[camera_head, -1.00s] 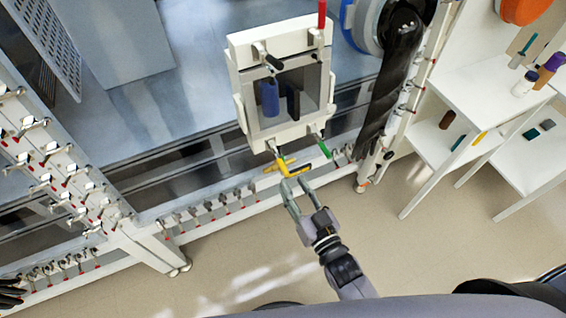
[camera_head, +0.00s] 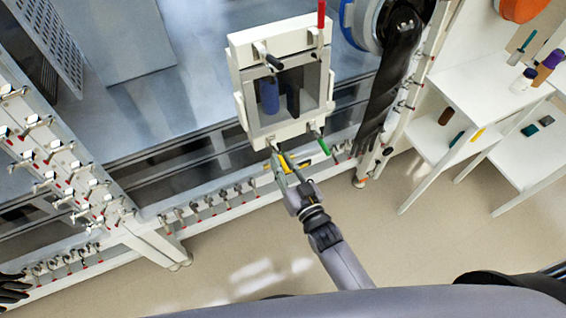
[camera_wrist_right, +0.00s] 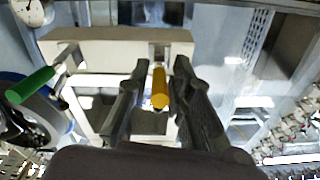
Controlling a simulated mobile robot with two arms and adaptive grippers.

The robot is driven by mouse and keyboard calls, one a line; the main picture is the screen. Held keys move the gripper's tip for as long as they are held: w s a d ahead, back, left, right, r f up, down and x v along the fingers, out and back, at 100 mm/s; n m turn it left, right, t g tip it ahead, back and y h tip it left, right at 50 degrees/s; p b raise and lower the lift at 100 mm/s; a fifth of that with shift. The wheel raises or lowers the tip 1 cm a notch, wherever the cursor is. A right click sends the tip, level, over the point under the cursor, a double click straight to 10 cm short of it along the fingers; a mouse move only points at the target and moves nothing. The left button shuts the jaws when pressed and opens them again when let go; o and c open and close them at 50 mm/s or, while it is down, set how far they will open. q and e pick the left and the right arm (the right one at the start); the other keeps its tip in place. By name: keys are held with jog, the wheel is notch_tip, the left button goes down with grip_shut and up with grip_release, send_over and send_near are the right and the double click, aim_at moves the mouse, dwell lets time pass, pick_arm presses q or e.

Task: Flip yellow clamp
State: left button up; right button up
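The yellow clamp (camera_head: 285,164) is at the lower left of the white framed box front. In the right wrist view the yellow clamp handle (camera_wrist_right: 160,88) lies between my two fingers, with a gap on each side. My right gripper (camera_head: 284,166) is open around the yellow handle; in the right wrist view its fingertips (camera_wrist_right: 157,66) stand apart on either side of it. My left gripper is not in view in the head view.
A green clamp handle (camera_head: 323,146) is to the right of the yellow one. A red handle (camera_head: 321,14) is at the top of the white frame (camera_head: 276,38). A black glove (camera_head: 388,85) hangs at the right. White shelves (camera_head: 485,97) with bottles stand further right. The floor below is clear.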

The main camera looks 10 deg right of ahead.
aim_at(275, 150)
grip_shut()
dwell(0.4)
jog(key=shift+f+b, duration=0.3)
jog(key=shift+b, duration=0.25)
pick_arm(q)
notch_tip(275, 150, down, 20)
jog(key=b, duration=1.9)
pick_arm(e)
jog(key=shift+w+a+f+t+y, duration=0.15)
jog(key=shift+f+t+y, duration=0.25)
jog(key=shift+t, duration=0.7)
jog(key=shift+w+f+t+y, duration=0.2)
jog(key=shift+f+t+y, duration=0.25)
jog(key=shift+t, duration=0.65)
jog(key=shift+w+a+f+t+y, duration=0.15)
jog(key=shift+f+t+y, duration=0.25)
jog(key=shift+t, duration=0.7)
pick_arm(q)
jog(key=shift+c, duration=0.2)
pick_arm(e)
jog(key=shift+d, duration=0.1)
